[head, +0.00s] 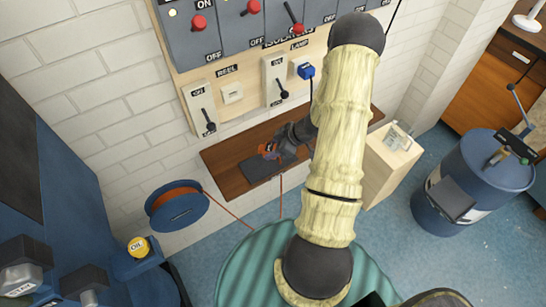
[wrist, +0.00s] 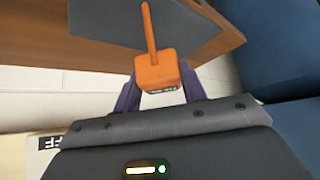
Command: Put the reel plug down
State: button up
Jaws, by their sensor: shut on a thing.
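The orange reel plug (head: 267,149) is between the fingers of my gripper (head: 274,151), over the dark grey mat (head: 262,168) on the brown wooden shelf (head: 222,162). In the wrist view the plug (wrist: 157,73) sits between the two purple fingers of my gripper (wrist: 158,88), with its orange cable running away over the mat (wrist: 95,22). The gripper is shut on the plug. I cannot tell whether the plug touches the mat. The blue cable reel (head: 180,212) with orange cable hangs left of the shelf.
The wall panel above the shelf has a white REEL socket (head: 232,93), switches and a blue LAMP plug (head: 306,71). A pale wooden box (head: 390,165) stands right of the shelf. A blue barrel (head: 470,185) is further right. A green ribbed round top (head: 245,275) lies below my arm.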

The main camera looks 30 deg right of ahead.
aim_at(273, 162)
jog(key=shift+f, duration=0.2)
notch_tip(273, 162, down, 4)
jog(key=shift+r, duration=0.1)
dwell(0.4)
jog(key=shift+f, duration=0.2)
jog(key=shift+f, duration=0.1)
jog(key=o, duration=1.1)
